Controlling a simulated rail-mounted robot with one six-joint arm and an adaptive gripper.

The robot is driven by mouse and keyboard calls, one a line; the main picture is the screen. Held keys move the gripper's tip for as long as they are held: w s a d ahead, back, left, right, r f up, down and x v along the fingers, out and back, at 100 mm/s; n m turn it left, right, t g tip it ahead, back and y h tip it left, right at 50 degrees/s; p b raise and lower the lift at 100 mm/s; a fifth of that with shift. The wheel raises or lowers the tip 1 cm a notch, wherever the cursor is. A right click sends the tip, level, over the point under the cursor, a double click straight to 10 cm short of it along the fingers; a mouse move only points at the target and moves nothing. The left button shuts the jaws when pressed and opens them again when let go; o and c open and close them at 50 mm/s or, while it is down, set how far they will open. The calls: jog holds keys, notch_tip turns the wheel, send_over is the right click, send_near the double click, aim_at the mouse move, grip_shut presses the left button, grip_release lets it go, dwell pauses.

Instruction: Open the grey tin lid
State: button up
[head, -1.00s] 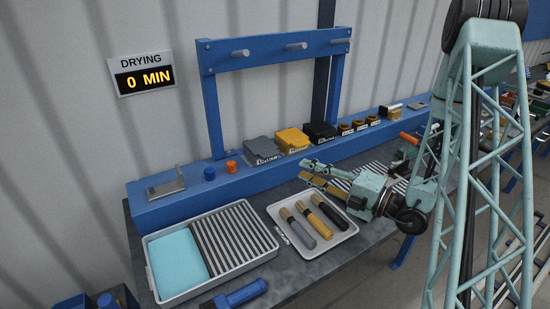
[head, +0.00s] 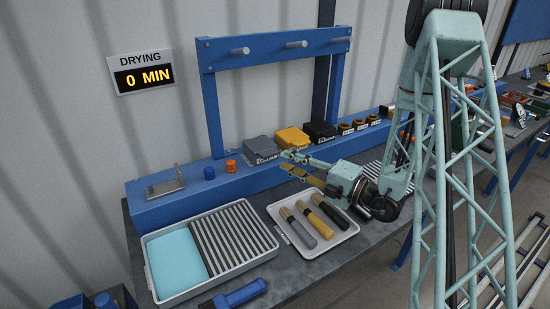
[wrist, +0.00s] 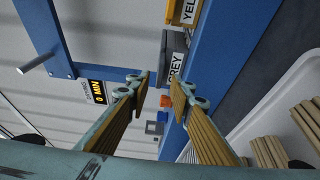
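The grey tin (head: 261,150) sits on the blue ledge, left of the yellow tin, with its lid down. In the wrist view the grey tin (wrist: 174,45), labelled GREY, shows just beyond my fingertips. My gripper (head: 285,161) is open and empty, its fingers pointing left, just in front of and right of the grey tin in the head view. In the wrist view the fingers of my gripper (wrist: 162,92) stand apart on either side of the picture's middle. I cannot tell whether a finger touches the tin.
The yellow tin (head: 291,138) and black tin (head: 320,132) stand close on the right. Orange (head: 231,166) and blue (head: 209,172) caps stand left on the ledge. A tray of brushes (head: 342,236) lies below my gripper. The blue frame (head: 214,115) rises behind.

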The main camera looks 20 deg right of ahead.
aim_at(273, 155)
jog(key=shift+b+x, duration=0.4)
jog(key=shift+x, duration=2.55)
jog(key=shift+c, duration=0.3)
grip_shut()
